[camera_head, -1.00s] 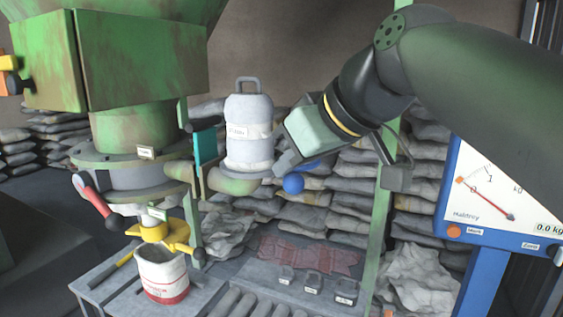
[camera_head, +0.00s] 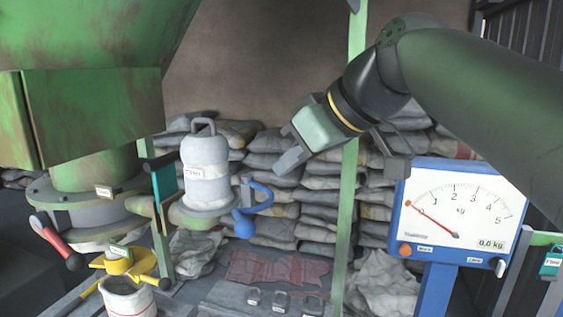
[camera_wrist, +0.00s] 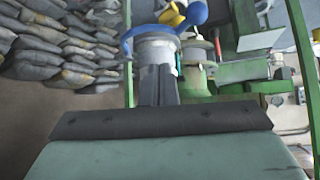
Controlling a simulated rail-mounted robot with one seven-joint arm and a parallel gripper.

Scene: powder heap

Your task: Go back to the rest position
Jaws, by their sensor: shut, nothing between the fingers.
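My gripper (camera_head: 291,160) is at the middle of the head view, in the air to the right of a grey canister (camera_head: 205,178) with a top handle. A clear gap lies between them, and the gripper holds nothing. In the wrist view, my gripper's fingers (camera_wrist: 158,88) are close together. My dark arm reaches in from the right of the head view.
A blue lever with a ball (camera_head: 244,225) sits beside the canister. A green hopper (camera_head: 90,120) stands left, above a white bucket (camera_head: 128,299). A green post (camera_head: 347,230) rises behind my gripper. A dial scale (camera_head: 455,215) is at right, with stacked sacks (camera_head: 318,205) behind.

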